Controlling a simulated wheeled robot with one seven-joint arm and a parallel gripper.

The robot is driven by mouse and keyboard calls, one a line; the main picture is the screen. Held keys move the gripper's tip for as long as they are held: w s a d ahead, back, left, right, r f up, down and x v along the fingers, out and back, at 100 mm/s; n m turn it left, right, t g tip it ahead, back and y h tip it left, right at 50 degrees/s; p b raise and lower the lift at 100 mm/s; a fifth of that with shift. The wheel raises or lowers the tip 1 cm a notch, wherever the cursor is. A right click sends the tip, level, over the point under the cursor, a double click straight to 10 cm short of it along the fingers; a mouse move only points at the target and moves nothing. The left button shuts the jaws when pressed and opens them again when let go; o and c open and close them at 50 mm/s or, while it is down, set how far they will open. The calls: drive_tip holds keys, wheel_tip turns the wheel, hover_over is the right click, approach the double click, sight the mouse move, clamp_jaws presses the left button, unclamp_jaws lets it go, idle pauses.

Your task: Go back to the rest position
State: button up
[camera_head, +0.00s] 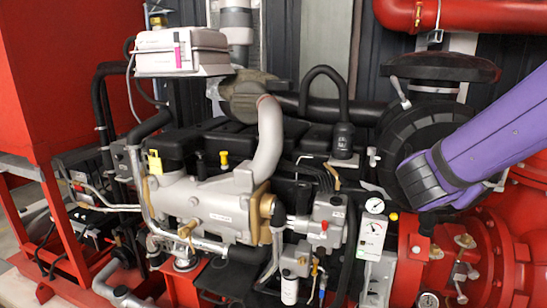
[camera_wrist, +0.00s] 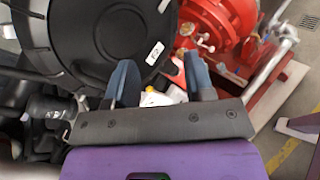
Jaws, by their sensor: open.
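My gripper (camera_wrist: 161,76) shows in the wrist view. Its two dark blue fingers stand apart with a gap between them, and nothing is held in the gap. A black round housing (camera_wrist: 100,35) lies beyond the left finger, and red pump parts (camera_wrist: 228,22) lie beyond the right one. I cannot tell how far the fingers are from them. In the head view my purple arm reaches in from the right edge in front of the pump. My gripper cannot be made out there.
A grey and black engine (camera_head: 215,205) fills the middle of the head view. A pressure gauge (camera_head: 374,206) stands right of it. A red pipe (camera_head: 460,14) crosses the top right. A red cabinet (camera_head: 55,75) stands left. Open floor (camera_wrist: 298,150) shows at right in the wrist view.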

drive_tip(key=s+d+m+g+y, duration=0.2)
drive_tip(key=s+m+g+y, duration=0.25)
drive_tip(key=s+m, duration=0.7)
drive_tip(key=s+a+r+m+t+y, duration=0.1)
drive_tip(key=s+a+r+m+y, duration=0.1)
drive_tip(key=s+a+m+y, duration=0.4)
drive_tip(key=shift+a+r+m+y, duration=0.3)
drive_tip(key=shift+a+m+y, duration=0.45)
drive_tip(key=shift+a+m, duration=0.45)
drive_tip(key=shift+s+a+r+t, duration=0.1)
drive_tip(key=shift+r+t, duration=0.05)
drive_tip(key=shift+t, duration=0.1)
drive_tip(key=shift+c, duration=0.6)
